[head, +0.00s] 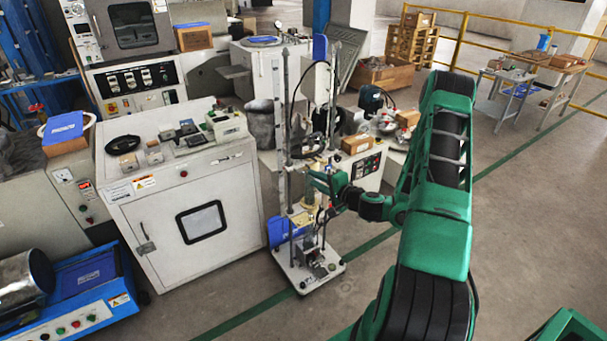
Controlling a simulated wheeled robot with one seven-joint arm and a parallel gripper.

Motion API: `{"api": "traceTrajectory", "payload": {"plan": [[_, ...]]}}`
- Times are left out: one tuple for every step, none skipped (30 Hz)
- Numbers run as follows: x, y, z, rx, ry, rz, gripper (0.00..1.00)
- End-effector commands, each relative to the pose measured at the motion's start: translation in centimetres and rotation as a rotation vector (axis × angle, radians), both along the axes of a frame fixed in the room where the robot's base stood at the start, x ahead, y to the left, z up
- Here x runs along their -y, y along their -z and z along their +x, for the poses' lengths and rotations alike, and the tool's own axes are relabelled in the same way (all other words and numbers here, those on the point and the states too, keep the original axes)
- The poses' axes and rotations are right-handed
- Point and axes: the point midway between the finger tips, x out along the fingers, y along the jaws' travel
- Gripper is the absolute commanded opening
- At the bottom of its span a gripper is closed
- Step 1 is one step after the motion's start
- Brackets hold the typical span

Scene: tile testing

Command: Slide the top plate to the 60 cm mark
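A tall test stand with grey upright posts (286,110) rises from a white base (322,279) on the floor, right of the white cabinet. A cream-yellow plate or block (302,219) sits between the posts low on the stand. I cannot tell which part is the top plate, and no scale marks or 60 cm mark are readable. My gripper (317,182), green, reaches in from the right to the stand at mid-height, near the posts. It is too small and overlapped to tell whether its fingers are open or touch anything.
The white cabinet (212,268) with small parts on top stands close left of the stand. A control box (369,165) and cluttered bench stand close behind. A blue machine (95,285) is at lower left. Open floor (520,220) lies to the right, before a yellow railing (480,43).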

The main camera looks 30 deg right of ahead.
Motion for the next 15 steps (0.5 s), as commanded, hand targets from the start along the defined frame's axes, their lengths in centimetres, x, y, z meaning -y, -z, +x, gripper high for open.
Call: {"api": "traceTrajectory", "payload": {"plan": [[0.7,0.5,-0.1,0.002,0.033,0.022,0.26],[1.0,0.7,-0.2,0.003,0.047,0.031,0.26],[1.4,0.9,-0.2,0.005,0.063,0.040,0.26],[1.6,0.9,-0.2,0.007,0.071,0.046,0.26],[1.7,1.0,-0.2,0.007,0.077,0.048,0.26],[1.8,1.1,-0.1,0.008,0.081,0.051,0.26],[1.8,1.1,0.1,0.008,0.083,0.052,0.26],[1.8,1.2,0.3,0.008,0.082,0.052,0.26],[1.8,1.3,0.6,0.009,0.081,0.049,0.26],[1.7,1.3,1.0,0.008,0.080,0.049,0.26],[1.7,1.4,1.4,0.008,0.079,0.049,0.26],[1.7,1.5,2.0,0.009,0.079,0.048,0.26],[1.6,1.6,2.5,0.010,0.078,0.047,0.26],[1.6,1.7,3.0,0.009,0.077,0.047,0.26],[1.6,1.8,3.7,0.010,0.077,0.046,0.26]]}}
